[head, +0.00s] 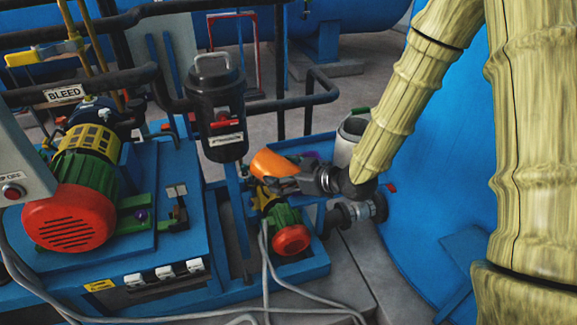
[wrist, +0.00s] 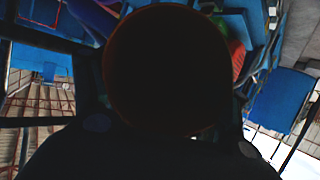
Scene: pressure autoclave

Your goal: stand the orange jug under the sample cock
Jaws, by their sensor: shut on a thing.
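The orange jug (head: 270,163) is in the middle of the head view, tilted and held off the blue skid. My gripper (head: 285,184) is shut on it from the right. In the wrist view the jug (wrist: 160,75) is a large dark round shape with a faint orange-brown edge, filling the middle. The gripper's fingers are too dark to make out there. I cannot pick out the sample cock for certain. A black canister (head: 216,105) with a red part and a label stands up and left of the jug.
A grey open bucket (head: 350,138) stands just behind my forearm. A green and red motor (head: 286,232) sits below the jug. A larger red-fronted motor (head: 72,215) is at left. Black pipes (head: 292,100) run behind. A blue tank (head: 440,190) fills the right.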

